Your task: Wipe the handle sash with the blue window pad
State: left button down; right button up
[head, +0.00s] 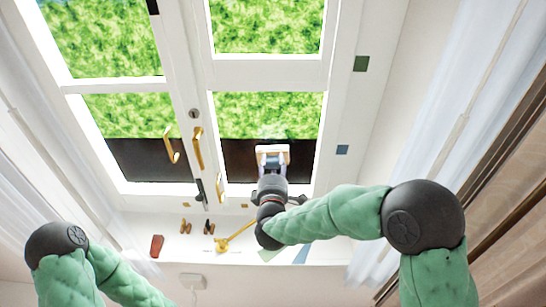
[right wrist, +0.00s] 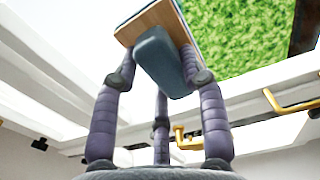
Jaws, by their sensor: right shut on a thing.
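The window pad (head: 280,149) is a wooden board with a grey-blue grip and a thin blue edge; it also shows in the right wrist view (right wrist: 148,22). My right gripper (head: 271,170) is shut on its grip, with fingers on both sides. The pad is in front of the lower pane of the right-hand window sash (head: 240,113), near its dark lower band. I cannot tell whether the pad touches the glass. A gold handle (head: 197,148) is on that sash's left frame. My left gripper is out of view; only part of its arm shows.
The left sash (head: 120,112) has another gold handle (head: 172,152). Small items stand on the sill, including a reddish-brown block (head: 156,246) and a gold-handled tool (head: 224,243). Sheer curtains (head: 425,130) hang at both sides. Small coloured squares (head: 361,64) are on the right frame.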

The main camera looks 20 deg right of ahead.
jog(key=shift+s+a, duration=0.15)
jog(key=shift+s, duration=0.55)
jog(key=shift+p+v, duration=0.55)
jog(key=shift+v, duration=0.85)
